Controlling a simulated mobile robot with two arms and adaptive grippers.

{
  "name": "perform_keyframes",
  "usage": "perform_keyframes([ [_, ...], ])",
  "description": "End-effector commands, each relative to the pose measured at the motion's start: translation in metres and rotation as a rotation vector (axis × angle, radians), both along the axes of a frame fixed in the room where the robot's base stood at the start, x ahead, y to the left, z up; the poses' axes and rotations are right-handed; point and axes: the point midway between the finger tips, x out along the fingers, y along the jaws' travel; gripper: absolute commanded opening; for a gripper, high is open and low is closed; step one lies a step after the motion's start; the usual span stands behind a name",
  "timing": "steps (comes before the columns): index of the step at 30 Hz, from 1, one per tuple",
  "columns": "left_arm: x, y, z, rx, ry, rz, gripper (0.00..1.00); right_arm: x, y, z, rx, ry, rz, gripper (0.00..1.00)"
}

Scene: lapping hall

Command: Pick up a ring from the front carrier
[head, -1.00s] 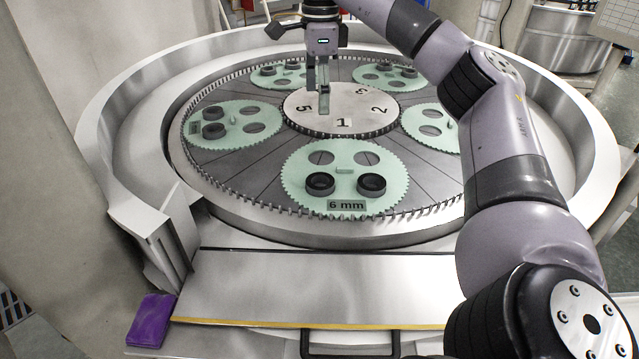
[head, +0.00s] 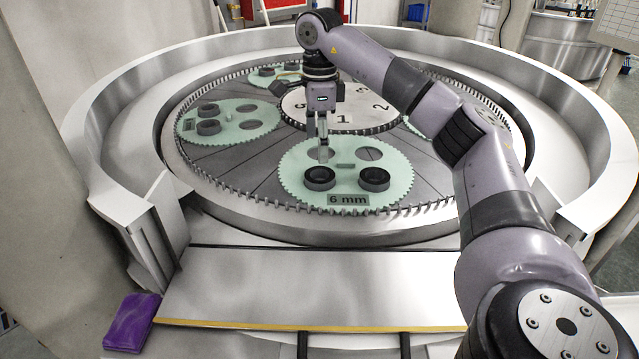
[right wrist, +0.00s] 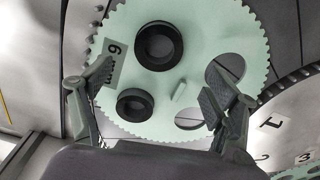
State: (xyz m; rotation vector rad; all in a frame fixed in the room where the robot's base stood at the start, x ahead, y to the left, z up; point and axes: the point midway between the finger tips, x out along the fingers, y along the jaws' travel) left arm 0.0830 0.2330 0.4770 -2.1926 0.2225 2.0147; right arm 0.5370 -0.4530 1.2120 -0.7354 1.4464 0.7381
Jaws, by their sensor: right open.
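The front carrier (head: 398,163) is a pale green toothed disc with a "6 mm" label (head: 347,199). Two dark rings lie flat on its near half, the left ring (head: 320,186) and the right ring (head: 374,187). Two round holes show in its far half. My right gripper (head: 323,155) points down just behind the left ring, above the carrier. In the right wrist view its fingers (right wrist: 160,92) stand wide apart and empty. That view shows both rings, the larger-looking one (right wrist: 142,45) at the top and the other (right wrist: 121,106) below it. My left gripper is out of view.
The numbered centre plate (head: 300,112) lies behind the gripper. Other green carriers with rings, such as the left one (head: 245,111), sit around the plate. A raised metal rim (head: 112,190) surrounds the machine. The front shelf (head: 310,285) is clear.

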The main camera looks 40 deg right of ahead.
Motion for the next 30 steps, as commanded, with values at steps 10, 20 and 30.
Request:
perform_keyframes([
  [10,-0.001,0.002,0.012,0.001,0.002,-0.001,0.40,0.000,0.000,-0.031,0.001,-0.001,-0.001,0.81],
  [20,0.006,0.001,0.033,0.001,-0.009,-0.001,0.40,-0.001,0.000,-0.075,0.001,-0.001,-0.001,0.81],
  [30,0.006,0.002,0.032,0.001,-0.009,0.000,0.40,-0.001,0.001,-0.079,0.000,-0.003,0.000,0.77],
])
